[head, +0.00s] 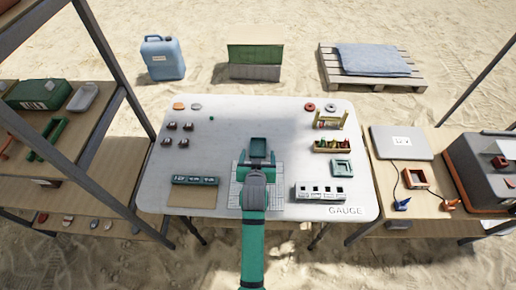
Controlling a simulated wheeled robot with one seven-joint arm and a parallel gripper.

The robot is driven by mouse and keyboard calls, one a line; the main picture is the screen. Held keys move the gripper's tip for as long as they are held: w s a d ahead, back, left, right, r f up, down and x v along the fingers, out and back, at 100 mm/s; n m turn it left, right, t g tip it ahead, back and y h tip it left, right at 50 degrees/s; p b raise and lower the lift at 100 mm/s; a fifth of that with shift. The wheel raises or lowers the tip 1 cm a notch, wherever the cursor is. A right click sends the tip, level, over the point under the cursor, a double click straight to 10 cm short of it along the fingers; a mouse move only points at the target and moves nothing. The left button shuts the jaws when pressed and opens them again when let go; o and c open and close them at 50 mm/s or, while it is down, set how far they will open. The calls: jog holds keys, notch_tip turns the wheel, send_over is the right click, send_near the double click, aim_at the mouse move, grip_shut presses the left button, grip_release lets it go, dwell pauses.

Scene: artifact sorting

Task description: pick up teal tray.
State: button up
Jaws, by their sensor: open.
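A small dark teal tray (259,146) lies near the middle of the white table, just past the end of my arm. My gripper (259,160) is open above the table, with its fingertips close to the tray's near edge. I cannot tell whether they touch it. My wrist and arm hide what is directly below them. A square teal piece (342,168) sits at the right, and a long teal holder (195,180) with several compartments lies at the left front.
A gridded sheet (237,190) lies under my gripper. A white slotted block (320,192) stands right front, and a wooden rack (331,121) back right. Several small dark pieces (171,141) sit at left. The white table (230,115) is clear at the back middle. Shelves flank it.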

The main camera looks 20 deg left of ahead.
aim_at(258, 143)
jog(key=shift+x, duration=3.1)
jog(key=shift+a, duration=0.1)
jog(key=c, duration=1.1)
